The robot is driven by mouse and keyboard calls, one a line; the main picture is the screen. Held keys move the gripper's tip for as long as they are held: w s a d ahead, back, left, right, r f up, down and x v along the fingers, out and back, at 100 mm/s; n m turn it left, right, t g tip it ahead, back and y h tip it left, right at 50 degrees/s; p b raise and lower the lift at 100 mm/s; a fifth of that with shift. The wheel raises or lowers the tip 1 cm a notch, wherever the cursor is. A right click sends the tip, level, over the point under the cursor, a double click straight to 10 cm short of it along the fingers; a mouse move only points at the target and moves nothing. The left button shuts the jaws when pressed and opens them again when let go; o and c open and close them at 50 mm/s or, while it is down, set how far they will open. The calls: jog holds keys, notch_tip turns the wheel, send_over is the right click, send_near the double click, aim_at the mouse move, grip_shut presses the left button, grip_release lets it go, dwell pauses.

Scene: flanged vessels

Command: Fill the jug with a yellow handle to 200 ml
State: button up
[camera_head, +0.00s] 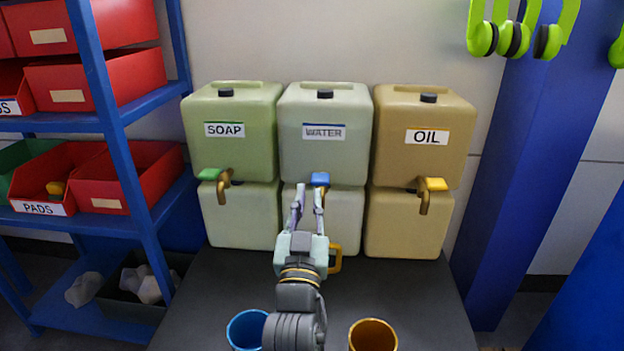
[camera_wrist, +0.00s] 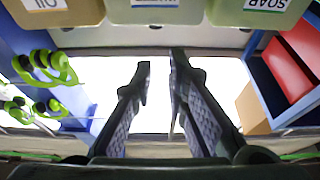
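The jug with a yellow handle (camera_head: 336,259) stands on the dark bench in front of the WATER vessel (camera_head: 324,130). My arm covers most of its body, so its fill level is hidden. The water tap has a blue lever (camera_head: 320,179), and its brass spout is partly hidden by my gripper. My gripper (camera_head: 308,194) is just below and in front of this lever; I cannot tell whether they touch. In the wrist view its two fingers (camera_wrist: 160,65) are apart, with nothing visible between them.
The SOAP vessel (camera_head: 233,133) has a green tap lever and the OIL vessel (camera_head: 422,135) a yellow one. A blue cup (camera_head: 249,327) and an orange cup (camera_head: 373,336) stand at the bench's front. A blue shelf (camera_head: 108,82) is left, a blue post (camera_head: 538,170) right.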

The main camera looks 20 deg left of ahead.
grip_shut()
notch_tip(320, 180, up, 4)
jog(key=p, duration=0.4)
send_over(312, 180)
jog(key=s+d, duration=0.2)
jog(key=s, duration=0.2)
jog(key=shift+w+a+f, duration=0.15)
jog(key=shift+w+f, duration=0.05)
jog(key=shift+f, duration=0.55)
jog(key=shift+w+a+f, duration=0.1)
jog(key=shift+w+f, duration=0.05)
jog(key=shift+f, duration=0.65)
jog(key=shift+w+a+f, duration=0.15)
jog(key=shift+w+f, duration=0.05)
jog(key=shift+f, duration=0.55)
